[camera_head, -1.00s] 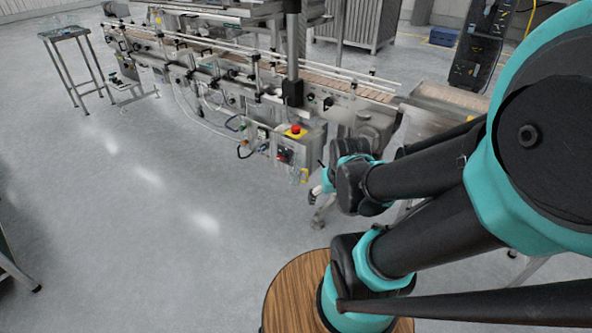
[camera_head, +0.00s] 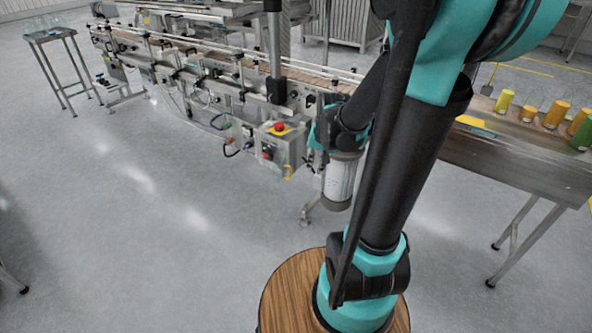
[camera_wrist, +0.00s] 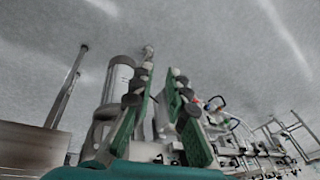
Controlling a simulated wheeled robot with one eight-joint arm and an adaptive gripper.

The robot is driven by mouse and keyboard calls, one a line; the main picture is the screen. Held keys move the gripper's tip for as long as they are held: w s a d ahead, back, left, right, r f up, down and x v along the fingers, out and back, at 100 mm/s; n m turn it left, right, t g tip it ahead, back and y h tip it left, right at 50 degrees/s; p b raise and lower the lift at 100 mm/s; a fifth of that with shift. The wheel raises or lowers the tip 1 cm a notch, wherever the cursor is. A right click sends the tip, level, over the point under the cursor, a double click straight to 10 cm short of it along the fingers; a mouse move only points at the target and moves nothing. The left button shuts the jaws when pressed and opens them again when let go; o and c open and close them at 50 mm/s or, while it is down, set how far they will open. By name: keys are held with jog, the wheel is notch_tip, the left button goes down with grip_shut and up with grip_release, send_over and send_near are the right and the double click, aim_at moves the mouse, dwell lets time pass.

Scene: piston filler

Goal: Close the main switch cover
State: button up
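The control box (camera_head: 292,150) with the main switch stands on the near side of the conveyor in the head view. A red emergency stop (camera_head: 280,127) on a yellow plate is on its top. A small red switch (camera_head: 267,152) shows on its front, with a yellow part (camera_head: 288,172) low beside it. The cover is too small to make out. My gripper shows in the wrist view (camera_wrist: 162,78), its two green-padded fingers apart with nothing held between them. In the head view my wrist is just right of the box, and the fingers are hard to make out.
A grey motor-like cylinder (camera_head: 340,180) hangs right of the box, close to my wrist; it also shows in the wrist view (camera_wrist: 116,80). A steel table (camera_head: 520,165) with several yellow, orange and green containers stands at right. The floor left of the box is clear.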

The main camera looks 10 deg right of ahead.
aim_at(284, 166)
jog(key=w+m, duration=0.1)
jog(key=w, duration=0.3)
jog(key=w+d+f+m, duration=0.1)
jog(key=w+m, duration=0.1)
jog(key=w, duration=0.2)
jog(key=w+m+y, duration=0.1)
jog(key=w, duration=0.3)
jog(key=shift+d+f+m+g, duration=0.15)
jog(key=shift+f+m+g, duration=0.15)
jog(key=shift+f+g, duration=0.1)
grip_shut()
jog(key=w+d+f+m+g+y, duration=0.1)
jog(key=w+d+f+m, duration=0.3)
jog(key=w+f, duration=0.55)
jog(key=w+d+f+m+g+y, duration=0.1)
jog(key=w+d+f+m, duration=0.1)
jog(key=w+f+m, duration=0.7)
jog(key=w+a+f+n, duration=0.2)
jog(key=w+a+f, duration=0.1)
jog(key=a+f, duration=0.4)
jog(key=shift+a+f+n, duration=0.25)
jog(key=shift+f+n, duration=0.05)
jog(key=shift+f, duration=0.8)
jog(key=shift+w, duration=0.1)
jog(key=shift+a, duration=0.15)
